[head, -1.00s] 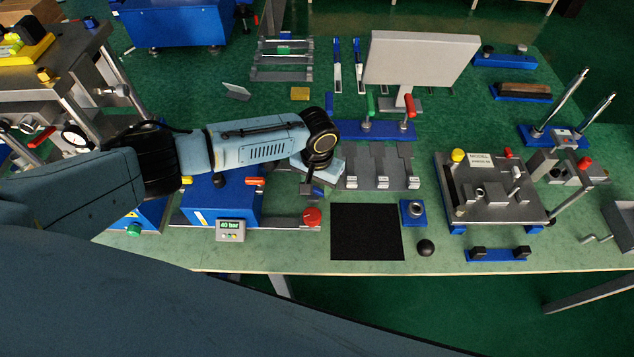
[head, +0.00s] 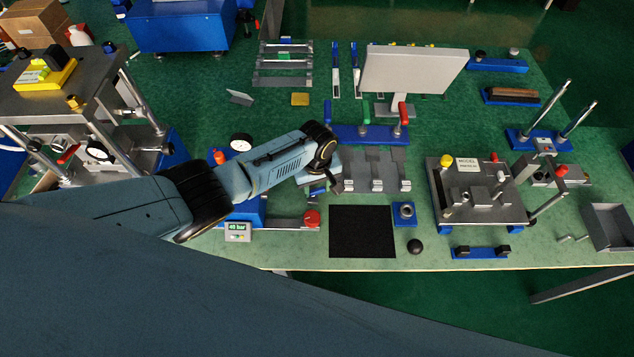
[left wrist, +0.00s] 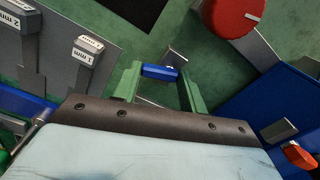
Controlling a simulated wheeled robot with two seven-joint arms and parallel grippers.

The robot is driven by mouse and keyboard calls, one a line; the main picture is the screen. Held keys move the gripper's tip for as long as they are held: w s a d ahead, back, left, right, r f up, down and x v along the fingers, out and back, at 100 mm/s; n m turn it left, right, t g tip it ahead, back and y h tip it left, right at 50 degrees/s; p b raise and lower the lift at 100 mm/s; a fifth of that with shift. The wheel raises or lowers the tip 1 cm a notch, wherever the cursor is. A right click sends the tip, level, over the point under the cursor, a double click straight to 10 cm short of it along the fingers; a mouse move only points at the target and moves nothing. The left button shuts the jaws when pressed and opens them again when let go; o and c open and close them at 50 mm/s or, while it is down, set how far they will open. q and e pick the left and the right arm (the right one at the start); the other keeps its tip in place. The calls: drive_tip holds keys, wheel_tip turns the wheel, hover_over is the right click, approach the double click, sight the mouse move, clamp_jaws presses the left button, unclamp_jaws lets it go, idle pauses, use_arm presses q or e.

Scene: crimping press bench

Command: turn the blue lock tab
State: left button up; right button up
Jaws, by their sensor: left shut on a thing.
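The blue lock tab (left wrist: 160,73) shows in the left wrist view between the two green fingers of my left gripper (left wrist: 160,80), which is shut on it. A grey metal piece shows just beyond the tab. In the head view my left gripper (head: 325,186) points down at the bench, left of the grey tabbed plates, and the wrist mostly hides the tab there. My right gripper is in neither view.
A red round knob (head: 311,218) stands close by, near the press unit with a 40 bar display (head: 237,231). A black mat (head: 362,232) lies in front. Grey plates with white labels (left wrist: 87,50) are beside the gripper. A monitor (head: 414,70) stands behind.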

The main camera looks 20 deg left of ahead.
sight(316, 189)
use_arm(q)
drive_tip(key=shift+a+n+p, duration=0.1)
drive_tip(key=shift+n+p, duration=0.25)
drive_tip(key=shift+n, duration=0.65)
drive_tip(key=o, duration=1)
drive_tip(key=shift+r, duration=0.1)
drive_tip(key=shift+r+p, duration=0.35)
drive_tip(key=shift+r, duration=0.05)
wheel_tip(316, 189, up, 12)
drive_tip(key=p, duration=0.3)
drive_tip(key=shift+r+p, duration=0.2)
drive_tip(key=shift+p, duration=0.15)
